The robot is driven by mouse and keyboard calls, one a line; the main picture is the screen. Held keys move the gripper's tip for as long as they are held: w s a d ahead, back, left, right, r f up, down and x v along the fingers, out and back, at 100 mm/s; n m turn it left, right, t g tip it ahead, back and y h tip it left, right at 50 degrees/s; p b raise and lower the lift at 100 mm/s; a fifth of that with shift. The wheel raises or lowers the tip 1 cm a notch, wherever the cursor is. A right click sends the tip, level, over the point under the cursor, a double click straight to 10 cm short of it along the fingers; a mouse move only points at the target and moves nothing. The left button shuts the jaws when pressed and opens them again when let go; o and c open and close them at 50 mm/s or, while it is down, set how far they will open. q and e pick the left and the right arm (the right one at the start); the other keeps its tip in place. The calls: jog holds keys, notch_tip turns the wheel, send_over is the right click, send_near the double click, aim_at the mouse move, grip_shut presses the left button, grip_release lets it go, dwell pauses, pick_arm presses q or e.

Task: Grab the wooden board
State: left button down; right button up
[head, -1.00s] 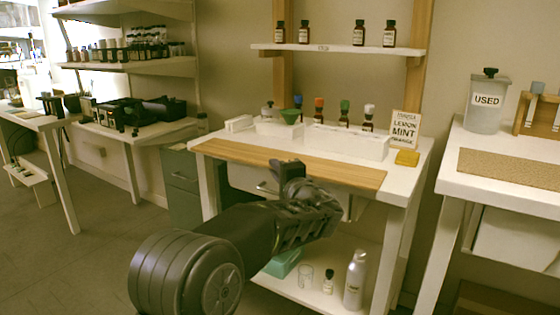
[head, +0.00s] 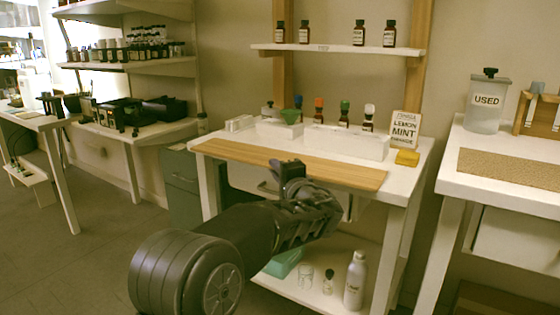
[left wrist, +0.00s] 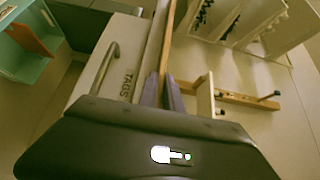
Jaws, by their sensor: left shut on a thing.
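The wooden board (head: 235,154) is a long, flat, light-brown strip along the front edge of the white table (head: 408,183) in the head view. My left gripper (head: 291,168) is at the middle of the board's front edge and shut on it. In the left wrist view the board (left wrist: 167,50) shows edge-on as a thin tan strip running up from between the fingertips (left wrist: 163,92). I cannot tell whether the board is clear of the tabletop. My right gripper is in neither view.
A white rack (head: 345,141) with several colour-capped bottles stands behind the board. A lemon mint sign (head: 404,128) stands to the right. A shelf (head: 335,49) hangs above. A drawer marked TAGS (left wrist: 115,75) is below the tabletop. A metal bottle (head: 355,281) stands on the lower shelf.

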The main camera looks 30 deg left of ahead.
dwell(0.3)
pick_arm(q)
notch_tip(320, 180, up, 9)
jog(key=p, duration=0.3)
jog(key=shift+p, duration=0.3)
jog(key=shift+r, duration=0.55)
